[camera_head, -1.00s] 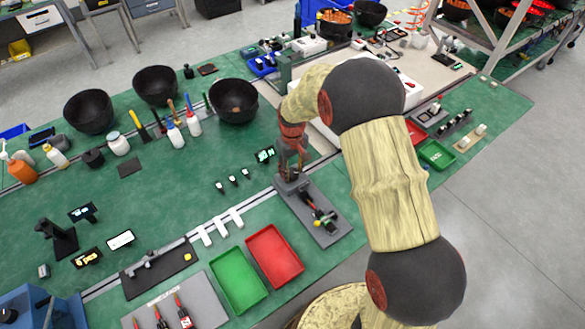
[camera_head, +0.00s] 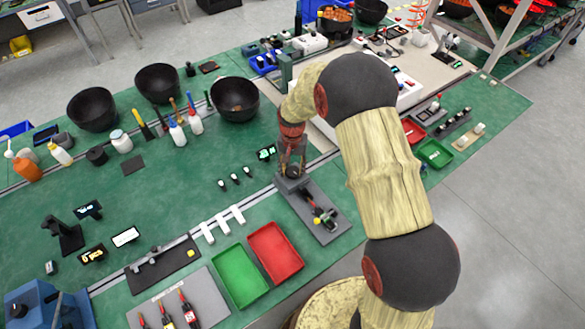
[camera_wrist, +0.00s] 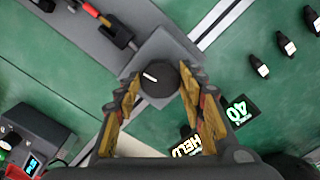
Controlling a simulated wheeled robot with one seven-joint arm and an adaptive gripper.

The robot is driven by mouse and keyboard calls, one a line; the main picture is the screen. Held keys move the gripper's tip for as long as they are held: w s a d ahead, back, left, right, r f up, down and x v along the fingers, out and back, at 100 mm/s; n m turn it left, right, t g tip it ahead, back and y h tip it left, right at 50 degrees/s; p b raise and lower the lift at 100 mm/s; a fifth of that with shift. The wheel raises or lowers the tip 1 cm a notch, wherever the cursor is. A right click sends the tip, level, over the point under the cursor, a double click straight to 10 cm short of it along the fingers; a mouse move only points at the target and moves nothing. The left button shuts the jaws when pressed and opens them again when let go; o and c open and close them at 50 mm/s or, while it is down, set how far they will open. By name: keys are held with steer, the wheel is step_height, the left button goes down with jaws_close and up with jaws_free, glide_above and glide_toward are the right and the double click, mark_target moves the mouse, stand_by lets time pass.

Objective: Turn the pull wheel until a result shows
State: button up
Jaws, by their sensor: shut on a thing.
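The pull wheel is a round black knob with a white mark (camera_wrist: 160,78), on a grey block at the end of a grey fixture plate (camera_head: 330,222). In the wrist view my gripper (camera_wrist: 160,72) has one finger on each side of the wheel and is shut on it. In the head view my gripper (camera_head: 291,165) points down at the plate's far end and mostly hides the wheel. A red and black piece (camera_head: 318,211) lies along the plate. A small black display (camera_wrist: 238,110) beside the wheel shows green "40"; a label beside it reads "HELD" (camera_wrist: 186,146).
A red tray (camera_head: 274,252) and a green tray (camera_head: 240,275) stand left of the fixture. Black bowls (camera_head: 235,98) and bottles stand farther back.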

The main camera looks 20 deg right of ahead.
mark_target(292, 171)
stand_by(0.4)
steer(key=o, duration=1.1)
steer(key=shift+o, duration=0.4)
step_height(292, 171, up, 12)
stand_by(0.3)
